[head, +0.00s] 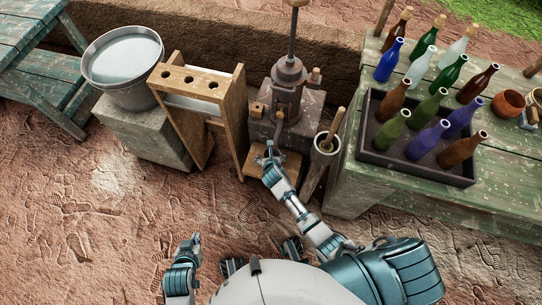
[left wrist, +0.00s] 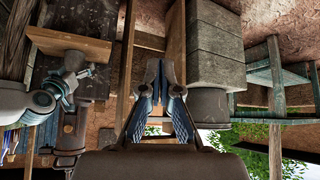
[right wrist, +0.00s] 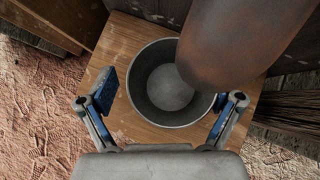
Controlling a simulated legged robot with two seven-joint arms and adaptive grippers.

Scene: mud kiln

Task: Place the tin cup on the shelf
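The grey tin cup (right wrist: 165,88) stands upright on a wooden board (right wrist: 135,32) in the right wrist view. My right gripper (right wrist: 165,98) is open, with one finger on each side of the cup's rim and gaps to it. In the head view my right gripper (head: 268,152) is over the board below the press, and I cannot make out the cup there. My left gripper (head: 190,242) is low in the head view, away from the cup. Its fingers (left wrist: 160,75) are nearly together with nothing held. A wooden rack (head: 203,82) with holes and a lower shelf stands left of the press.
A metal press (head: 288,85) rises behind my right gripper; a rusty cylinder (right wrist: 240,40) overhangs the cup. A bottle crate (head: 372,155) sits on the green table (head: 355,185). A basin (head: 95,75) stands left on blocks.

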